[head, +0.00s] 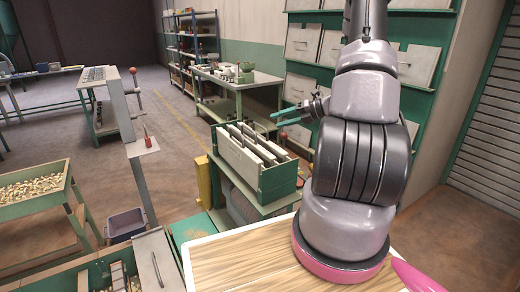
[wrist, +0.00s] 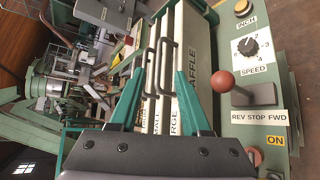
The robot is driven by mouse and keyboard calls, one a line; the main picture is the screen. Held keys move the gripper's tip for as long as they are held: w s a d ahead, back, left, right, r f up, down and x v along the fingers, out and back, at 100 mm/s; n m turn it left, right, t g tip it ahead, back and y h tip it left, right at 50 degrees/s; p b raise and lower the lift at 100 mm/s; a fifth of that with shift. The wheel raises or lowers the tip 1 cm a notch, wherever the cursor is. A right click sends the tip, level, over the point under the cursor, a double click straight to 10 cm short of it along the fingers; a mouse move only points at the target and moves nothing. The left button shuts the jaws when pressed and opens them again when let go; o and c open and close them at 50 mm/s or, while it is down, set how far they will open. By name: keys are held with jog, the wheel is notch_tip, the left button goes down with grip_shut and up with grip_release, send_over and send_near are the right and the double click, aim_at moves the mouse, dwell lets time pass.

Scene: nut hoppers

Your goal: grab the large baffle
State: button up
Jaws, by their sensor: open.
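The large baffle (wrist: 198,50) is a pale panel with partly hidden "LARGE BAFFLE" lettering, standing in a row in a green rack. My gripper (wrist: 163,62) is open, with two teal fingers over the row. Its right finger covers part of the lettering. Dark bar handles (wrist: 168,65) show between the fingertips; I cannot tell which panel each belongs to. A panel lettered "SMALL" (wrist: 157,121) stands to the left of the large baffle. In the head view my gripper (head: 287,115) is above and right of the green rack (head: 282,182); which panel there is the large baffle is unclear.
A control panel (wrist: 262,75) with a speed knob and a red-ball lever (wrist: 222,81) is right of the row in the wrist view. In the head view, a wooden top (head: 235,262) is in front, and a green bench (head: 238,82) and panel racks (head: 418,65) stand behind.

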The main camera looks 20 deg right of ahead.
aim_at(260, 126)
jog(key=x, duration=0.8)
jog(key=shift+w+a+f, duration=0.15)
jog(key=shift+a, duration=0.2)
grip_shut()
dwell(1.0)
